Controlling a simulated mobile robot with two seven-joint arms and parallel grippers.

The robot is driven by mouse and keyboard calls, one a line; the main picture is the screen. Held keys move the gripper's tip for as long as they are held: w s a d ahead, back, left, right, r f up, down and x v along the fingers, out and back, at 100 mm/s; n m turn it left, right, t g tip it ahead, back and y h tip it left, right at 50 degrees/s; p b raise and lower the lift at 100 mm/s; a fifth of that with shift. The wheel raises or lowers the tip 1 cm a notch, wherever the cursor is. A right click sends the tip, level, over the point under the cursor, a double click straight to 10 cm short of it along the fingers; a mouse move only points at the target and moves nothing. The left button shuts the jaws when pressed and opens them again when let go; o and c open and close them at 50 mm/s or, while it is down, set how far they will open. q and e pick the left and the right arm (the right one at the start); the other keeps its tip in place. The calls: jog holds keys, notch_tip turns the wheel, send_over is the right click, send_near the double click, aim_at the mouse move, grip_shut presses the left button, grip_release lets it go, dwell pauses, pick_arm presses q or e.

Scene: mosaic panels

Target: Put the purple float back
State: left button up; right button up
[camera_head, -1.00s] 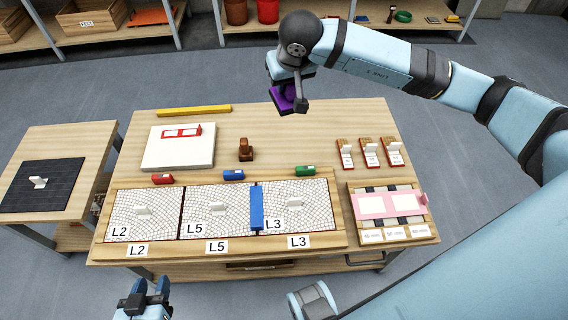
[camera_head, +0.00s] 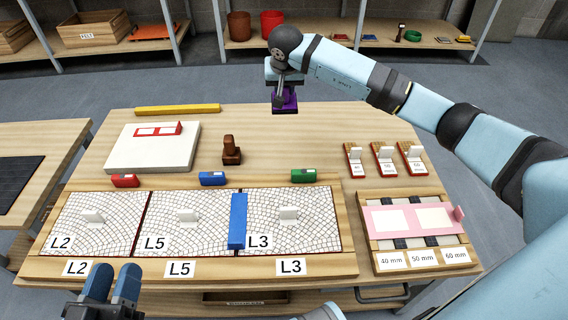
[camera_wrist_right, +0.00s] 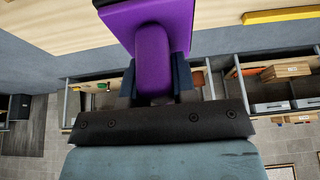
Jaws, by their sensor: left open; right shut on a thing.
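The purple float (camera_head: 286,103) is held by my right gripper (camera_head: 287,80) above the far edge of the table. In the right wrist view the float (camera_wrist_right: 190,25) shows as a purple slab with a rounded purple handle (camera_wrist_right: 152,60), and the gripper's fingers (camera_wrist_right: 154,85) are closed on that handle. My left gripper (camera_head: 118,284) is open and empty at the lower left, in front of the table's near edge. I cannot see a marked place for the float.
Mosaic panels with a blue bar (camera_head: 237,222) lie along the front. A white slab (camera_head: 152,150), a yellow bar (camera_head: 178,109) and a brown stamp-like tool (camera_head: 231,150) are behind them. The back right tabletop is mostly clear. A shelf (camera_head: 340,42) stands behind.

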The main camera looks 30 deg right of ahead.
jog(key=shift+w+f, duration=0.1)
jog(key=shift+f, duration=0.45)
notch_tip(320, 180, down, 19)
jog(key=b, duration=0.7)
jog(key=shift+f, duration=0.1)
pick_arm(q)
jog(key=f+m, duration=0.1)
jog(key=f, duration=0.1)
jog(key=w+f+g, duration=0.1)
jog(key=f+m, duration=0.1)
jog(key=f, duration=0.1)
jog(key=shift+w+a+f+m, duration=0.2)
jog(key=shift+w+f+m, duration=0.05)
jog(key=shift+f+m, duration=0.1)
pick_arm(e)
jog(key=shift+d, duration=0.1)
pick_arm(q)
jog(key=shift+f, duration=0.1)
pick_arm(e)
jog(key=o, duration=0.4)
jog(key=shift+f, duration=0.15)
jog(key=o, duration=0.4)
